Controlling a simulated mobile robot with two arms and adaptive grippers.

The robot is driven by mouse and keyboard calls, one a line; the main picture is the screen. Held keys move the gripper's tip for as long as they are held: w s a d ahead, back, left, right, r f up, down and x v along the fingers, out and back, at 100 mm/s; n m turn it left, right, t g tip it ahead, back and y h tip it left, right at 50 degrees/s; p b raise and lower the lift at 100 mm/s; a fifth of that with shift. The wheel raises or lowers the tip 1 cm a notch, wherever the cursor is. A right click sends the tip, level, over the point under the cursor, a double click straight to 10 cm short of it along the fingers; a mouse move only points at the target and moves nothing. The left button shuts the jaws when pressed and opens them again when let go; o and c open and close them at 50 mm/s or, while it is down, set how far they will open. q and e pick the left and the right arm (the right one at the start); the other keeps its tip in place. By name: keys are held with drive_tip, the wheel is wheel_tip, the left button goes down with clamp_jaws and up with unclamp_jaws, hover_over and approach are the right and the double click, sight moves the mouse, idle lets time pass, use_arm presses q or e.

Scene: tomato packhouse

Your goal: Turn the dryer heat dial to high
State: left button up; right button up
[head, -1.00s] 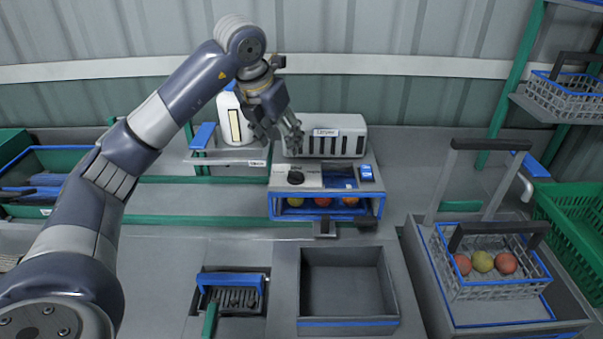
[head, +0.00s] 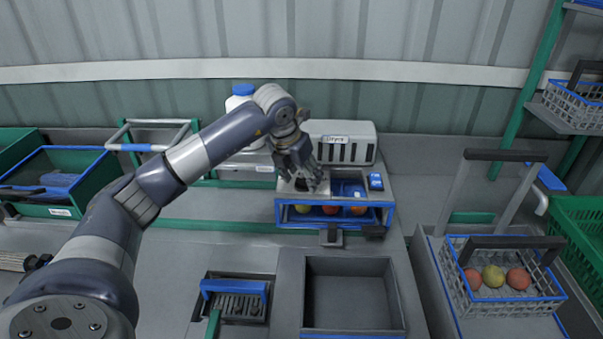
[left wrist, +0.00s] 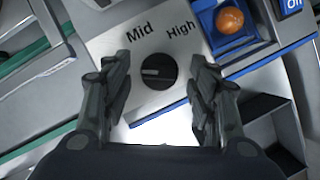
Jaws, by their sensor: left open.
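The black round heat dial (left wrist: 158,72) sits on a pale metal plate in the left wrist view, between my two open fingers. Its light pointer mark lies toward the left side of the knob, and the printed words Mid and High stand above it. My left gripper (left wrist: 160,100) is open, one finger on each side of the dial, with no clear contact. The dryer (head: 342,145) is a white vented box with a blue-edged front holding tomatoes. My right gripper is not in view.
A blue switch (head: 376,182) is right of the dial plate. A wire basket (head: 500,284) with tomatoes stands right. A white bottle (head: 240,97) stands behind my arm.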

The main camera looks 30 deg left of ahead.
use_arm(q)
drive_tip(key=shift+f, duration=0.1)
drive_tip(key=c, duration=1.1)
drive_tip(key=shift+o, duration=0.2)
